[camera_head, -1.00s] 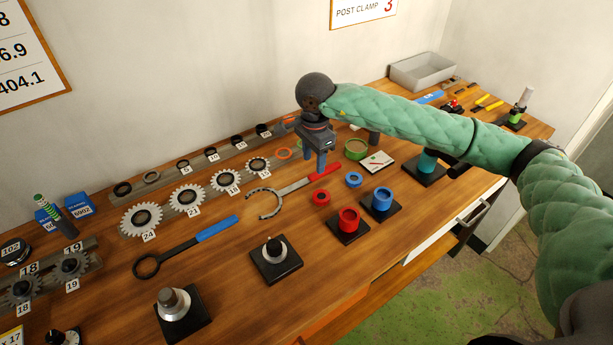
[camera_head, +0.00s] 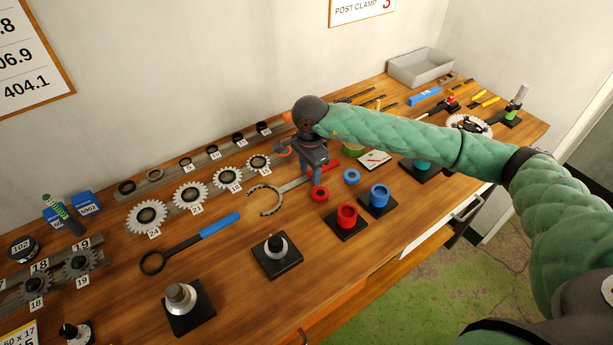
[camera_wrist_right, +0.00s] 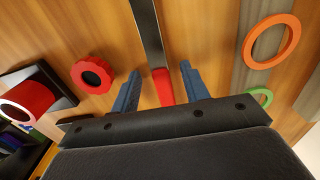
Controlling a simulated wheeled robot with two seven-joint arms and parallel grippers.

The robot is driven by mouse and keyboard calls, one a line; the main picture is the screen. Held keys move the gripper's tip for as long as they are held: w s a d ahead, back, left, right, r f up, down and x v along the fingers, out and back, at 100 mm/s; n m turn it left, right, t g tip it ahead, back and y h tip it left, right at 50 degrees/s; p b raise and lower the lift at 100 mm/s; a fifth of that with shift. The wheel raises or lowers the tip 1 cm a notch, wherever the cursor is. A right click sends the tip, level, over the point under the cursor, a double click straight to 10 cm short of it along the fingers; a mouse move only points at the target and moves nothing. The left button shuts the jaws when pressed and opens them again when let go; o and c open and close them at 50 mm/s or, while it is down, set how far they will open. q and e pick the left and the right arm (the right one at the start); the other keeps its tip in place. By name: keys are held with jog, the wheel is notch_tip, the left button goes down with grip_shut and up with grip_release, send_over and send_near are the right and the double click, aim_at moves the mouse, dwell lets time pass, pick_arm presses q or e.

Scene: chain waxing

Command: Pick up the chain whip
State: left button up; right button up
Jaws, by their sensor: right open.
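The chain whip lies flat on the wooden bench, with a grey bar (camera_head: 293,185), a curved chain end (camera_head: 264,202) and a red handle (camera_head: 332,166). My right gripper (camera_head: 314,178) is over the bar near the handle and hides part of it. In the right wrist view my right gripper (camera_wrist_right: 160,87) is open, with one finger on each side of the red handle (camera_wrist_right: 162,88). The grey bar (camera_wrist_right: 147,28) runs up away from it. Both fingers look apart from the handle; their height above the bench is hard to tell. My left gripper is not in view.
A red ring (camera_head: 320,194) and a red cup on a black base (camera_head: 346,219) are close to the gripper. An orange ring (camera_wrist_right: 271,41) is on its other side. A blue-handled tool (camera_head: 219,225) and a row of sprockets (camera_head: 190,194) lie to the left.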

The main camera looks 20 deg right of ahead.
grip_shut()
jog(key=shift+r, duration=0.2)
